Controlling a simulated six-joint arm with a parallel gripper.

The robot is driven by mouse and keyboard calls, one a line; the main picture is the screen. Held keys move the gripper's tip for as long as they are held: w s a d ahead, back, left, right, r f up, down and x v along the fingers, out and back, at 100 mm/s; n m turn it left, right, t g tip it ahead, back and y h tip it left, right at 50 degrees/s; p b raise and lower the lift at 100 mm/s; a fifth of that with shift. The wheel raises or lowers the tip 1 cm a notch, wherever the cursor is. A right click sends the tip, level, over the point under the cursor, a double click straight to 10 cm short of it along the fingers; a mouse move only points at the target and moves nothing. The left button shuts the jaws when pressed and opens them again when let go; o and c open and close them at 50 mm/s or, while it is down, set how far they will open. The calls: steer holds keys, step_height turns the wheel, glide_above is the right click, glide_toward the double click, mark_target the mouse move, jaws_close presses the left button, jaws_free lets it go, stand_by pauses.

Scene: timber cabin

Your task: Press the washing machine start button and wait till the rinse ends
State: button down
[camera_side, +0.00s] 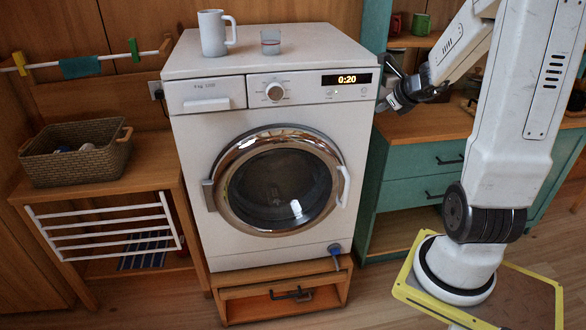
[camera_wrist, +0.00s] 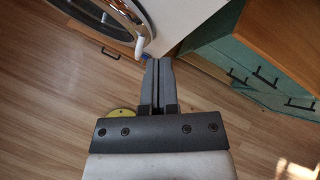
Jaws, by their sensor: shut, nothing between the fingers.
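The white washing machine (camera_side: 262,130) stands in the middle of the side view on a low wooden stand. Its display (camera_side: 347,79) reads 0:20. Small buttons (camera_side: 336,92) sit under the display; I cannot tell which is the start button. The round door (camera_side: 277,190) looks closed, and the drum looks dark through the glass. My gripper (camera_side: 386,104) is shut and empty, beside the machine's upper right front edge, near the panel's right end. In the wrist view my gripper (camera_wrist: 157,62) has its fingers together, with part of the machine door (camera_wrist: 125,15) beyond them.
A white mug (camera_side: 212,35) and a small glass (camera_side: 270,42) stand on the machine's top. A green cabinet (camera_side: 415,175) with drawers is close on the right. A wicker basket (camera_side: 75,165) and a white drying rack (camera_side: 105,228) are at the left.

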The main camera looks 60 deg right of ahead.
mark_target(361, 96)
steer(key=shift+w+d, duration=0.1)
steer(key=shift+w+d, duration=3)
steer(key=shift+w+d, duration=0.5)
stand_by(1.2)
steer(key=shift+s, duration=0.1)
stand_by(0.4)
steer(key=shift+s+a, duration=0.45)
steer(key=shift+a, duration=0.05)
steer(key=shift+a, duration=0.1)
